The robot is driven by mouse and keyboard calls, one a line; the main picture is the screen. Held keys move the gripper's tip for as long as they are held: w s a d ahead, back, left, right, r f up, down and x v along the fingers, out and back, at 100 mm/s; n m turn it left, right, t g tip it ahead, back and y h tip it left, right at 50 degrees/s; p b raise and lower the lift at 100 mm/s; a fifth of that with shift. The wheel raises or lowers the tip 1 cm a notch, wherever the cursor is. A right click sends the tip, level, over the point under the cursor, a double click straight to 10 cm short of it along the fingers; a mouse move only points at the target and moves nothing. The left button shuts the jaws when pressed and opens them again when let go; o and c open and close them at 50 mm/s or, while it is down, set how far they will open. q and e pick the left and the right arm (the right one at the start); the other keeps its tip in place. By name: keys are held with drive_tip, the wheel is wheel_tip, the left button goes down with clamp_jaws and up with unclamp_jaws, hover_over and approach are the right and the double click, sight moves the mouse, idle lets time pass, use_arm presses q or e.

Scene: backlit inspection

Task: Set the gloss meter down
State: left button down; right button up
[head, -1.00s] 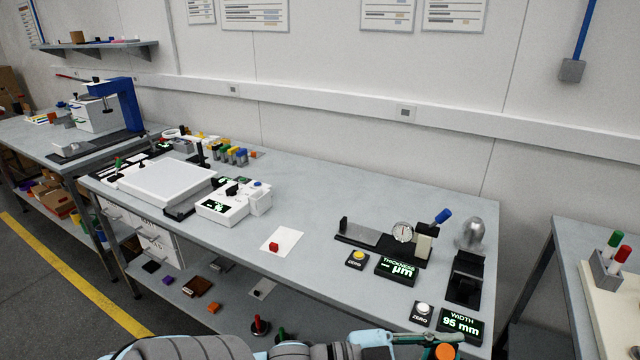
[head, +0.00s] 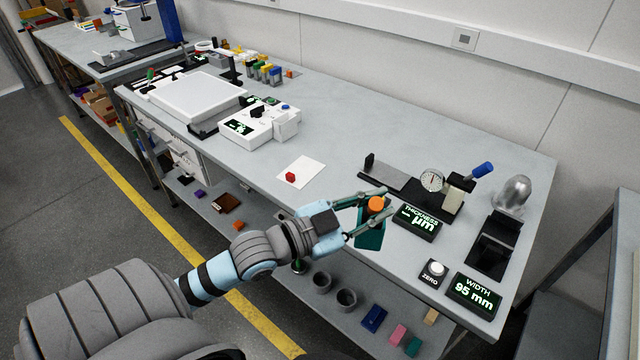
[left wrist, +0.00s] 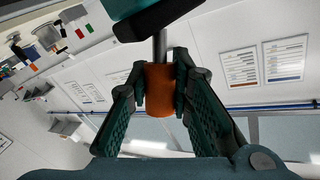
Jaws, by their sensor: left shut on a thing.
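My left gripper (head: 372,210) is shut on the orange knob of a teal instrument, which I take to be the gloss meter (head: 371,236). It hangs at the front edge of the bench (head: 335,135), just left of the thickness display, and seems held above the bench top; the exact gap is unclear. The left wrist view shows both fingers (left wrist: 163,95) closed around the orange knob, with a metal stem and the teal and black body of the gloss meter (left wrist: 150,18) beyond. My right gripper is not in view.
The thickness display (head: 416,222) and dial gauge stand (head: 455,197) are close to the right. A ZERO button (head: 433,271) and width display (head: 474,293) lie nearer the front. A white card (head: 306,168) with a red block is to the left. The back middle of the bench is clear.

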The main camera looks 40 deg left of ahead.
use_arm(q)
drive_tip(key=w+a+r+n+y+b, duration=0.2)
drive_tip(key=w+a+r+n+y, duration=0.25)
drive_tip(key=w+a+y, duration=0.35)
drive_tip(key=w+a+r+n+y+b, duration=0.3)
drive_tip(key=w+a+r+y, duration=0.15)
drive_tip(key=a, duration=0.65)
wheel_tip(320, 180, down, 18)
drive_tip(key=b, duration=0.5)
drive_tip(key=shift+w+d+f+t+h, duration=0.15)
drive_tip(key=shift+w+f+t+h, duration=0.15)
drive_tip(key=shift+t+h, duration=0.1)
drive_tip(key=c, duration=1.4)
unclamp_jaws()
drive_tip(key=shift+r, duration=0.15)
drive_tip(key=shift+c, duration=0.2)
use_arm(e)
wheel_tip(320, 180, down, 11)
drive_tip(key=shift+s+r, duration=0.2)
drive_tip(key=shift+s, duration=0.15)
use_arm(q)
drive_tip(key=v, duration=1.2)
drive_tip(key=shift+p, duration=0.3)
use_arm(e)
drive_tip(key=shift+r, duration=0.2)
